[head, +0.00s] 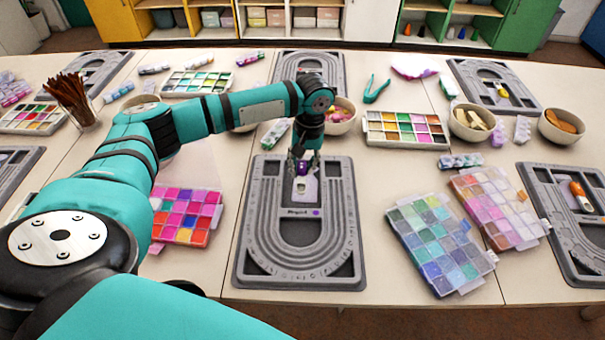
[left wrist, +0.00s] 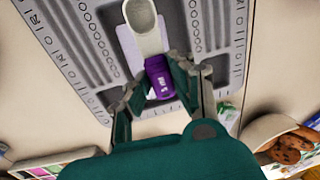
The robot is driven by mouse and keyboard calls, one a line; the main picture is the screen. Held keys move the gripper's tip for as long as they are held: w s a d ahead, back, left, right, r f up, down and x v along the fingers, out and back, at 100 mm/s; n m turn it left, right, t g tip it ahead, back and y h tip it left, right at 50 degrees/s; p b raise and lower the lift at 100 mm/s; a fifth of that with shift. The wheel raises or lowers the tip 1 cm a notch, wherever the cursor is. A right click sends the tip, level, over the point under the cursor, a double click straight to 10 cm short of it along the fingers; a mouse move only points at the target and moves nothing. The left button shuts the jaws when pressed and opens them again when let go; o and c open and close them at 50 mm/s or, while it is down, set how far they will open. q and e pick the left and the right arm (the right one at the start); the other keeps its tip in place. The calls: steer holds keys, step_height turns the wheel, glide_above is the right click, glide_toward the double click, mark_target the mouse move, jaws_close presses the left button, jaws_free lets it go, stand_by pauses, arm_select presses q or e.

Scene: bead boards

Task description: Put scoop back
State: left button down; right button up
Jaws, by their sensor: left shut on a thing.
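The scoop has a purple handle and an off-white bowl. In the head view the scoop (head: 301,186) is at the middle of the near grey bead board (head: 244,250). In the left wrist view the scoop (left wrist: 160,80) has its handle between my fingertips and its bowl pointing away from me. My left gripper (head: 304,168) is shut on the purple handle; the gripper also shows in the left wrist view (left wrist: 160,92). A pale lilac patch lies under the scoop on the board. I cannot tell whether the scoop touches the board. My right gripper is not in view.
Bead boxes stand left (head: 187,215) and right (head: 440,242) of the board. Behind are a bowl (head: 340,127), an open palette (head: 405,130) and another grey board (head: 335,62). A second scoop (head: 581,195) with an orange part lies on the right board. Bare table separates the near board from the boxes.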

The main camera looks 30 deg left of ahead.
mark_target(304, 167)
arm_select(q)
steer(key=shift+f, duration=1.7)
steer(key=shift+f, duration=0.15)
steer(key=shift+f+p, duration=0.3)
steer(key=c, duration=1.2)
jaws_free()
steer(key=shift+o, duration=0.2)
steer(key=shift+r+b, duration=0.3)
steer(key=shift+b, duration=0.05)
step_height(304, 167, up, 12)
steer(key=d, duration=0.1)
steer(key=shift+w+r, duration=0.15)
steer(key=shift+w, duration=0.15)
steer(key=shift+d, duration=0.1)
